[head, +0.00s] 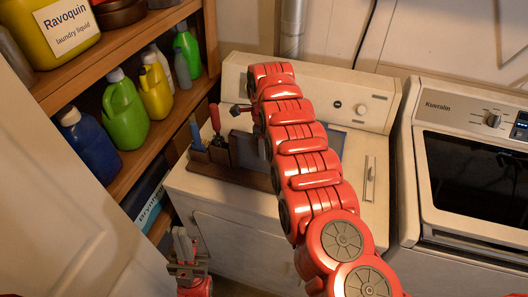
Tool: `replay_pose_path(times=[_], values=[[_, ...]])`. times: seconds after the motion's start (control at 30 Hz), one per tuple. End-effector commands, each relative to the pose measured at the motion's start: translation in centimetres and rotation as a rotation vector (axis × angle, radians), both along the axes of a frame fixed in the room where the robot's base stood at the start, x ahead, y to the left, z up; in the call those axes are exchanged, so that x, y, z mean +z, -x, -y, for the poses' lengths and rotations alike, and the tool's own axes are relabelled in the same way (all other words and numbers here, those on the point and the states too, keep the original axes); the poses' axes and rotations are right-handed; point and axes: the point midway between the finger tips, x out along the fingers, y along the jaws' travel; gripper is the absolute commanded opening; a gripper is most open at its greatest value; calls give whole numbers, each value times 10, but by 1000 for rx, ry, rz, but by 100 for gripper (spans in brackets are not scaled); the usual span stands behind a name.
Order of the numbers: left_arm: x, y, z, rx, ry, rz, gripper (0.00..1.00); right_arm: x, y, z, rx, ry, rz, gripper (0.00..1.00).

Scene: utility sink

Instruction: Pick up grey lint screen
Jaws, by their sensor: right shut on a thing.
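A flat grey panel, which looks like the grey lint screen (245,150), stands upright at the wooden caddy on top of the white machine, partly behind my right arm. My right arm reaches over the machine from the lower right and curls down beside the caddy. A small dark part of my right gripper (240,109) shows just above the panel; its fingertips are mostly hidden by the arm. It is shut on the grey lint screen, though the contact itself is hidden. My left gripper (186,252) is low at the front left of the machine, apart from the caddy; its finger gap is unclear.
The wooden caddy (228,172) also holds a red-handled tool (215,118) and a blue-handled tool (196,136). Wooden shelves with a green jug (124,112) and other bottles stand close on the left. A second machine (470,160) stands on the right.

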Motion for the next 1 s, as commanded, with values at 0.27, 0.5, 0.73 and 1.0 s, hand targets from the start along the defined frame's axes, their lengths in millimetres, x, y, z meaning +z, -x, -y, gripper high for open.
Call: replay_pose_path(times=[0.27,0.5,0.73,1.0], values=[[-12,0,0,0,0,0,0,18,-1,0,0,-2,4,0],[-8,0,0,0,0,0,0,67,-2,3,-3,0,4,0],[28,0,0,0,0,0,0,107,0,0,0,0,1,0],[69,0,0,0,0,0,0,147,0,0,0,-1,1,0]])
